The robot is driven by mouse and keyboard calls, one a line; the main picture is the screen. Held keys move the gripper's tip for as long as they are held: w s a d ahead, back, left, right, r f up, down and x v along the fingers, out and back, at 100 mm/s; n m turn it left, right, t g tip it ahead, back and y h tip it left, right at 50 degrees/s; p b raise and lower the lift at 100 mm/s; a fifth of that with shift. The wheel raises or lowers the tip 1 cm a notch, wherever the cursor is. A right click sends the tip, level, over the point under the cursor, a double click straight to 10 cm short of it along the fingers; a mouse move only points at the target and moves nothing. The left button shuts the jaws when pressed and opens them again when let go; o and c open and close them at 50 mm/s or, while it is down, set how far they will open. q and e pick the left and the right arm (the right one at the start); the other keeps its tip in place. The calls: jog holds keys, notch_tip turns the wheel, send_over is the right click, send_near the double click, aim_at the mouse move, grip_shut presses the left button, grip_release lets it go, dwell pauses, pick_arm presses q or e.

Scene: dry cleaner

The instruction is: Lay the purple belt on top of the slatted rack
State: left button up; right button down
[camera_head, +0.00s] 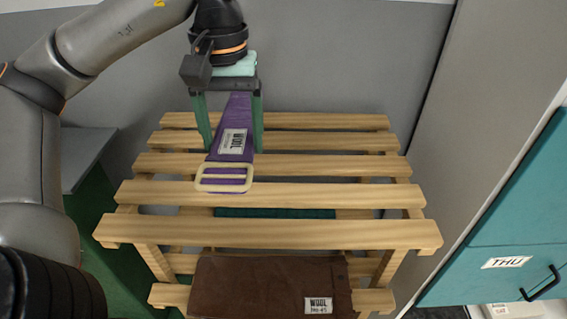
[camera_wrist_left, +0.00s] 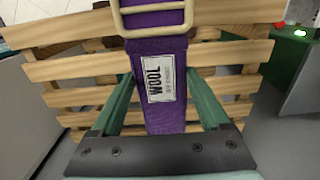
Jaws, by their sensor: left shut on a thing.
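The purple belt (camera_head: 240,115) has a cream buckle (camera_head: 224,178) and a white WOOL label. It is between the green fingers of my left gripper (camera_head: 231,148), which is shut on it. The belt also shows in the left wrist view (camera_wrist_left: 160,105), running between the fingers (camera_wrist_left: 163,82), buckle end away from the wrist. The slatted rack (camera_head: 300,194) is pale wood. The gripper and belt are over the left part of its upper slats; I cannot tell whether the belt touches them. My right gripper is not in view.
A brown folded cloth (camera_head: 265,288) with a WOOL label lies on the lower front level. A teal item (camera_head: 275,213) shows beneath the top slats. A teal cabinet marked THU (camera_head: 500,240) stands right, a green unit (camera_head: 100,215) left. The top slats' right side is bare.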

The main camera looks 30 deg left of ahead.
pick_arm(q)
jog(key=w+d+f, duration=0.1)
jog(key=w+f, duration=0.2)
jog(key=w+d+f, duration=0.1)
jog(key=w+f, duration=0.2)
jog(key=f, duration=0.1)
jog(key=w+d+f+p, duration=0.1)
jog(key=w+f, duration=0.2)
jog(key=f, duration=0.1)
jog(key=shift+d, duration=0.2)
jog(key=shift+f, duration=0.1)
jog(key=o, duration=1.3)
